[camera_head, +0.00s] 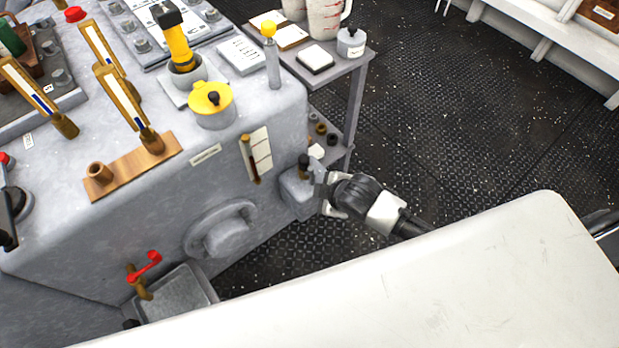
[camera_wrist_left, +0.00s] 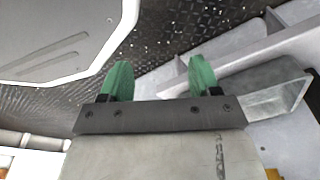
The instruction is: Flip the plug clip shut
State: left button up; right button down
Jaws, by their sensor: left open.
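A small grey box (camera_head: 297,193) stands out from the console's side, with a dark plug-like piece (camera_head: 304,160) upright at its top. I cannot make out the clip itself or whether it is open. My right gripper (camera_head: 322,191) comes in from the right beside this box, its two pale fingers spread. Its upper finger is close to the box and the dark piece; I cannot tell whether they touch. My left gripper (camera_wrist_left: 161,78) shows in the left wrist view with green fingers apart and nothing between them. The left gripper is not seen in the head view.
The grey console (camera_head: 170,215) fills the left, with levers, a yellow-lidded pot (camera_head: 212,102) and a round side cover (camera_head: 222,232). A red-handled tap (camera_head: 145,268) sits over a grey basin (camera_head: 176,293). A side table (camera_head: 352,66) stands behind. Deck floor at right is clear.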

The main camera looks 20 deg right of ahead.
aim_at(310, 171)
jog(key=b+x, duration=0.1)
jog(key=x, duration=0.2)
jog(key=w+b+x, duration=0.1)
jog(key=x, duration=0.3)
jog(key=d+r+b+x, duration=0.1)
jog(key=b+x, duration=0.1)
jog(key=x, duration=0.2)
jog(key=shift+w+d, duration=0.1)
jog(key=shift+w, duration=0.3)
pick_arm(q)
jog(key=w+r+t, duration=0.1)
jog(key=w+r, duration=0.5)
jog(key=r, duration=0.6)
jog(key=shift+w+d, duration=0.35)
jog(key=shift+d, duration=0.1)
pick_arm(e)
jog(key=shift+w+d, duration=0.15)
jog(key=shift+w, duration=0.35)
pick_arm(q)
jog(key=shift+f, duration=0.1)
